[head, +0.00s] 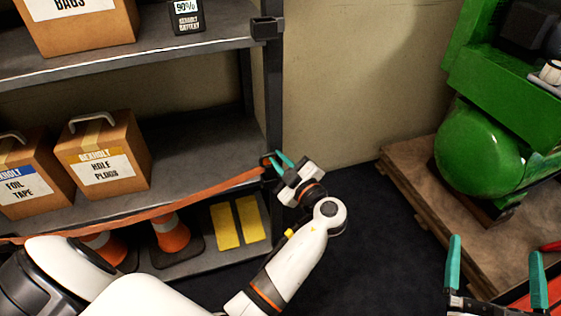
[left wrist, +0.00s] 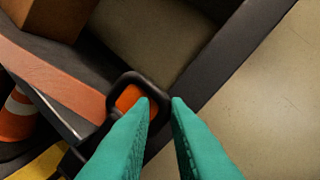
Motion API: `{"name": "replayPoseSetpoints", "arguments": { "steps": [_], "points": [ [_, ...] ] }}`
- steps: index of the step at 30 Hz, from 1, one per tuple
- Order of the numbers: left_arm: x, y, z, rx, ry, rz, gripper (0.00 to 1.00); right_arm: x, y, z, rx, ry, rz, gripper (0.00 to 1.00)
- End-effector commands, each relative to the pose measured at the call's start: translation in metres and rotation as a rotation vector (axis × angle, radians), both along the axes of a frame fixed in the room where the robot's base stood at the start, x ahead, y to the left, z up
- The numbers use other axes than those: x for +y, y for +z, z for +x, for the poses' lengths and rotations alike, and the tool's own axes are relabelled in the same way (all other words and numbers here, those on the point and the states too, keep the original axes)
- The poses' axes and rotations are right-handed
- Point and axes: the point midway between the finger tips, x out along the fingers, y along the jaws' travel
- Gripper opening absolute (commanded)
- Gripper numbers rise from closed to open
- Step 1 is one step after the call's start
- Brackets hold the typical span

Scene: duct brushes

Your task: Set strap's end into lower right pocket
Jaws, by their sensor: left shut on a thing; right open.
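The orange-brown strap (head: 190,195) runs along the shelf front to the right post, and it also shows in the left wrist view (left wrist: 60,75). My left gripper (head: 273,157) is at the post's lower right corner, its fingers (left wrist: 162,101) shut on the strap's end. In the left wrist view an orange piece (left wrist: 128,98) sits within a dark, rounded frame (left wrist: 115,82) just ahead of the fingertips. Whether this frame is the lower pocket, and how deep the end sits, I cannot tell. My right gripper (head: 495,247) is open and empty at lower right.
A black pocket (head: 267,28) is on the post higher up. Cardboard boxes (head: 103,160) stand on the middle shelf, with cones (head: 171,234) and yellow pieces (head: 225,226) below. A green compressor (head: 480,150) stands on a pallet (head: 400,175) at right.

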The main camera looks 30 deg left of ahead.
Motion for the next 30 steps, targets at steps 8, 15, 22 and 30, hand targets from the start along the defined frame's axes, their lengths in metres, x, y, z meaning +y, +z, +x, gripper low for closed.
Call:
{"name": "replayPoseSetpoints", "arguments": {
  "steps": [8,15,22,30],
  "points": [
    [0.0,0.0,0.0,-0.001,0.0,0.0,0.0,0.001,0.004,-0.002,-0.033,0.004,0.011,1.0],
    [0.0,0.0,0.0,0.0,0.0,0.0,0.0,0.002,0.011,-0.003,-0.071,0.006,0.019,1.0],
    [0.0,0.0,0.0,0.0,0.0,0.0,0.0,0.001,0.015,-0.004,-0.101,0.007,0.027,1.0],
    [0.0,0.0,0.0,0.0,0.0,0.0,0.0,0.002,0.019,-0.007,-0.132,0.009,0.036,1.0]
  ]
}}
